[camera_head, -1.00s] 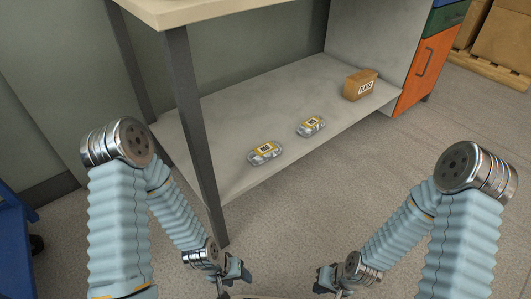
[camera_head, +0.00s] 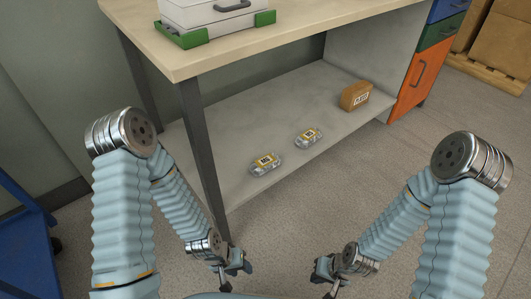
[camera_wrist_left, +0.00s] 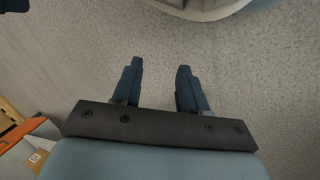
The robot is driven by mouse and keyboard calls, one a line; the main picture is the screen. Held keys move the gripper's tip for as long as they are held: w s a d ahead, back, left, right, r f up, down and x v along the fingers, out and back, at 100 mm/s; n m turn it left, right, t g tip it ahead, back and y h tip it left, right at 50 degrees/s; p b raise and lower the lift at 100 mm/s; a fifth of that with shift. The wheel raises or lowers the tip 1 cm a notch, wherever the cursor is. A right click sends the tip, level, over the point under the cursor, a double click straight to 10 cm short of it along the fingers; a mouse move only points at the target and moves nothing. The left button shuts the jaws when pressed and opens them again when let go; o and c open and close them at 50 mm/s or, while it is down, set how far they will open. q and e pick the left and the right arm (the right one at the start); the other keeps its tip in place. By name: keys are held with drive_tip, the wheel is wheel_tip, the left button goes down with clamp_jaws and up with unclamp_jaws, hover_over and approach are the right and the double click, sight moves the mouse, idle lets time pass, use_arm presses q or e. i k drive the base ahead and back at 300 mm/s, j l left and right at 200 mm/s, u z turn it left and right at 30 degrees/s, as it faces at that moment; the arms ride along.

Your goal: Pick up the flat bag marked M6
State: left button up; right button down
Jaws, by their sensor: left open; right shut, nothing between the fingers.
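Two flat clear bags with yellow-edged labels lie on the workbench's low grey shelf (camera_head: 240,120). One bag (camera_head: 266,164) is nearer, by the front left leg. The other bag (camera_head: 308,139) is further back to the right. Their label marks are too small to read, so I cannot tell which is M6. My left gripper (camera_head: 232,272) is in front of the shelf, apart from both bags. In the left wrist view its fingers (camera_wrist_left: 160,66) are open and empty above bare floor. My right gripper (camera_head: 327,278) is shut and empty, low in front of the shelf.
A brown box (camera_head: 355,96) stands at the shelf's right end. The dark front leg (camera_head: 204,150) and the tabletop (camera_head: 270,38) bound the shelf opening. A grey case (camera_head: 215,16) sits on top. A blue cart (camera_head: 25,235) is at left. The floor (camera_head: 400,160) is clear.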

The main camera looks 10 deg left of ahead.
sight(264, 164)
drive_tip(key=i+l+u, duration=0.15)
drive_tip(key=l, duration=0.35)
drive_tip(key=i+l+u, duration=0.2)
drive_tip(key=l, duration=0.25)
drive_tip(key=l+u, duration=0.15)
drive_tip(key=l, duration=0.35)
drive_tip(key=i+l+u, duration=0.2)
drive_tip(key=l, duration=0.35)
drive_tip(key=l+u, duration=0.35)
drive_tip(key=l, duration=0.7)
drive_tip(key=i, duration=0.4)
